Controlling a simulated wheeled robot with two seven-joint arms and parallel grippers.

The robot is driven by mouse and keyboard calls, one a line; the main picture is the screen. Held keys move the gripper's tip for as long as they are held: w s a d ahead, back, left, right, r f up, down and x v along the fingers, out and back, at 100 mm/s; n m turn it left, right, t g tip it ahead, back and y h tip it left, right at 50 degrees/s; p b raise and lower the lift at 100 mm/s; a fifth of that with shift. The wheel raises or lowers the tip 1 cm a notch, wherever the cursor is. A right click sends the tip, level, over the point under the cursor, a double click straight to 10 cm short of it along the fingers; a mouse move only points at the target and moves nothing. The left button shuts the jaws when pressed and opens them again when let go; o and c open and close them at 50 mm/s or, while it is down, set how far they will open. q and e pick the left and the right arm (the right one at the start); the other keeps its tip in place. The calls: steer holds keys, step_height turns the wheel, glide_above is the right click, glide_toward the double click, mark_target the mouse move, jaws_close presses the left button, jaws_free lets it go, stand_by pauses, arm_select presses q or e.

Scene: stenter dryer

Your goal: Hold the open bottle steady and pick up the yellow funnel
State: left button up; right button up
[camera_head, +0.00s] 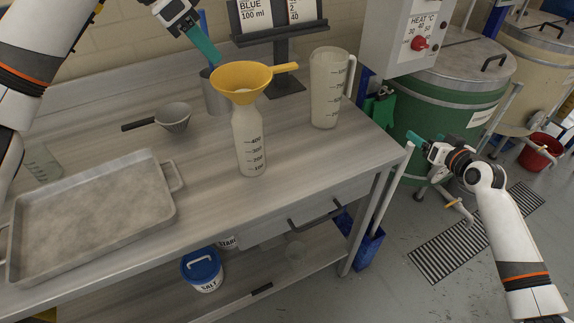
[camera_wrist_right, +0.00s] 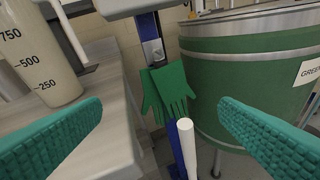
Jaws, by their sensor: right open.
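The open bottle (camera_head: 248,140) is translucent white with printed volume marks and stands upright on the bench. The yellow funnel (camera_head: 240,78) sits upright in its mouth, its handle pointing right; it hides the mouth. My left gripper (camera_head: 204,46) is above and left of the funnel, apart from it. One teal finger shows clearly, so its opening is unclear. My right gripper (camera_head: 420,139) is open and empty, beyond the bench's right edge in front of the green drum. In the right wrist view its teal fingers (camera_wrist_right: 155,130) are wide apart; neither bottle nor funnel shows there.
A measuring jug (camera_head: 326,95) stands right of the bottle. A grey scoop (camera_head: 172,117), a metal cup (camera_head: 213,97) and a large tray (camera_head: 95,215) lie left. A sign stand (camera_head: 283,62) is behind. Bare bench lies in front of the bottle. Green gloves (camera_wrist_right: 168,92) hang by the bench.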

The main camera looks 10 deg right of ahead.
mark_target(258, 147)
steer(key=a+n+y, duration=0.1)
steer(key=a, duration=0.6)
steer(key=s+a+n+y, duration=0.1)
steer(key=a+n+y, duration=0.1)
steer(key=a, duration=0.5)
steer(key=a+f+n+y, duration=0.1)
steer(key=a+n+y, duration=0.1)
steer(key=a, duration=0.5)
steer(key=shift+s, duration=0.2)
steer(key=s+a+r+n+y, duration=0.1)
steer(key=s+a, duration=0.1)
steer(key=a, duration=0.3)
steer(key=s+a+r+n+y, duration=0.1)
steer(key=a+r+n+y, duration=0.1)
steer(key=a, duration=0.4)
steer(key=s+a+r+n+y, duration=0.1)
steer(key=s+a+y, duration=0.1)
steer(key=a, duration=0.4)
steer(key=shift+s+a+r, duration=0.15)
steer(key=shift+s+r, duration=0.2)
steer(key=shift+a+r+n, duration=0.1)
steer(key=shift+a+n, duration=0.2)
steer(key=x, duration=1.1)
steer(key=shift+w+a, duration=0.3)
steer(key=c, duration=1.3)
